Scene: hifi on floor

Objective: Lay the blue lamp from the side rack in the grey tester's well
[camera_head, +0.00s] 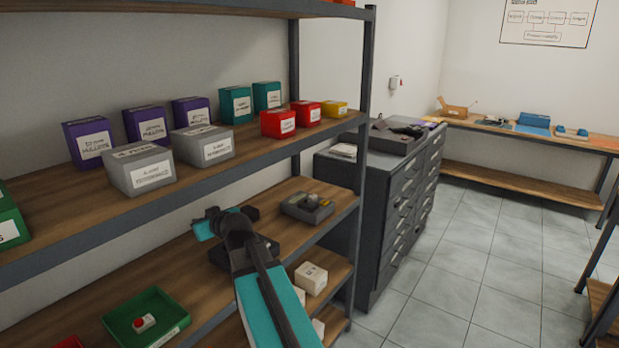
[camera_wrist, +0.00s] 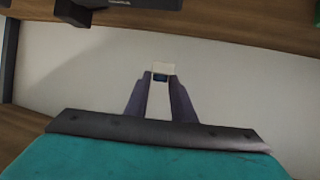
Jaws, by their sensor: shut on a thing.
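In the head view my arm reaches over the middle shelf, and the fingertips and lamp cannot be made out there. The grey tester (camera_head: 307,207), a low dark box with a yellowish part on top, sits on that shelf to the right of my wrist. Its well cannot be made out. I cannot tell which thing is the side rack.
A green tray (camera_head: 147,318) holding a white and red piece is at the near left of the middle shelf (camera_head: 150,275). White boxes (camera_head: 311,278) stand lower down. The upper shelf (camera_head: 60,225) carries several coloured boxes above my arm. A dark drawer cabinet (camera_head: 385,200) stands right.

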